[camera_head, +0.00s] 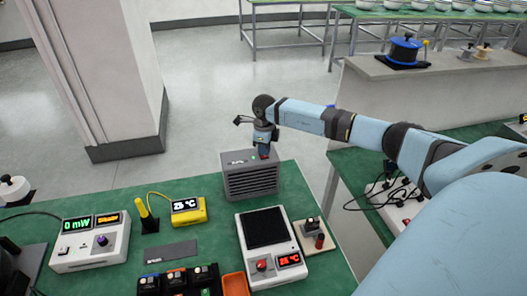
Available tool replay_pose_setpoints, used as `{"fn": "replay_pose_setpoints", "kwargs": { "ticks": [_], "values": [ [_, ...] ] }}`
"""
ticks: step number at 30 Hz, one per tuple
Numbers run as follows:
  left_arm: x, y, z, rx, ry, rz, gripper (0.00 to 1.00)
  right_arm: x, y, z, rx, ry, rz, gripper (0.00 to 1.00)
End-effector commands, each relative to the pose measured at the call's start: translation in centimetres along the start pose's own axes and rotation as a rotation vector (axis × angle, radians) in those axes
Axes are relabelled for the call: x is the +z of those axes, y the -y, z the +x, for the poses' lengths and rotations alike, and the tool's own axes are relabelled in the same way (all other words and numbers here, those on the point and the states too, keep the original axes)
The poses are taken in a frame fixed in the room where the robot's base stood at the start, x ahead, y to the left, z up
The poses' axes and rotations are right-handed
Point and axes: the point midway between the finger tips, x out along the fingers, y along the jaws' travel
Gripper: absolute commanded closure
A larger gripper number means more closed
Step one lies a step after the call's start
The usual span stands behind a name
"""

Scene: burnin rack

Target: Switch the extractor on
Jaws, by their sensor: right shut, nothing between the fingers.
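The extractor appears to be the grey box with a slatted front (250,181), standing at the back edge of the green bench. A small green light shows on its top, beside some unreadable lettering. My right gripper (264,154) is shut and empty, pointing down at the right part of the box's top. A small red spot shows at the fingertips; I cannot tell whether it is a switch, nor whether the fingers touch the top. The gripper hides that part of the top. My left gripper is not in view.
On the green bench (215,238) are a white hotplate-like unit (276,270) with a red display, a yellow meter (188,210), a white box (92,241) reading 0 mW, and an orange bin (235,285). A pillar (105,75) stands behind left.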

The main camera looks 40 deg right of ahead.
Motion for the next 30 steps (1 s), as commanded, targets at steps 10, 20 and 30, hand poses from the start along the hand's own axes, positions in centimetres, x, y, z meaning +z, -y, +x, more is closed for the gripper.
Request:
{"fn": "replay_pose_setpoints", "kwargs": {
  "ticks": [10,20,30],
  "values": [
    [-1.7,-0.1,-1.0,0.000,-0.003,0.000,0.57,0.0,0.0,-3.2,0.000,0.002,0.001,1.00],
    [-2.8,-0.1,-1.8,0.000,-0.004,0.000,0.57,0.0,0.1,-5.6,-0.001,0.001,0.001,1.00],
    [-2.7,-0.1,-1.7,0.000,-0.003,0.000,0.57,0.0,0.0,-5.7,0.000,0.001,0.001,1.00]
  ]
}}
